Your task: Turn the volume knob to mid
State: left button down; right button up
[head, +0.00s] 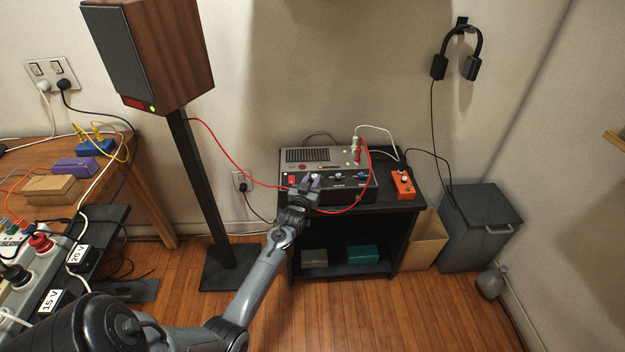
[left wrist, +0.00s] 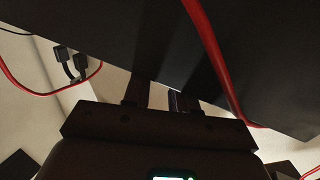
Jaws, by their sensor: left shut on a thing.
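A grey and black synth unit (head: 345,190) sits on a dark shelf stand, with a speaker grille, a red switch (head: 291,180) and a row of small knobs on its front. My left gripper (head: 308,186) is at the left part of that front panel, shut on a small pale knob (head: 316,179) that its fingers partly cover. Any label there is too small to read, and the knob's pointer cannot be made out. In the left wrist view my gripper's fingers (left wrist: 160,97) reach up to a dark surface. My right gripper is not in view.
A red cable (head: 240,166) loops from the speaker (head: 150,55) across the front of the synth, close to my left gripper. An orange pedal (head: 403,184) sits at the right of the stand (head: 398,235). A grey bin (head: 478,225) stands farther right.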

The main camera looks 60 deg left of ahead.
pick_arm(q)
jog(key=c, duration=1.3)
grip_release()
jog(key=o, duration=0.4)
jog(key=shift+a, duration=0.1)
jog(key=shift+s+d+p, duration=0.3)
jog(key=shift+d, duration=0.05)
jog(key=p+v, duration=0.3)
jog(key=v, duration=0.7)
jog(key=shift+p, duration=0.4)
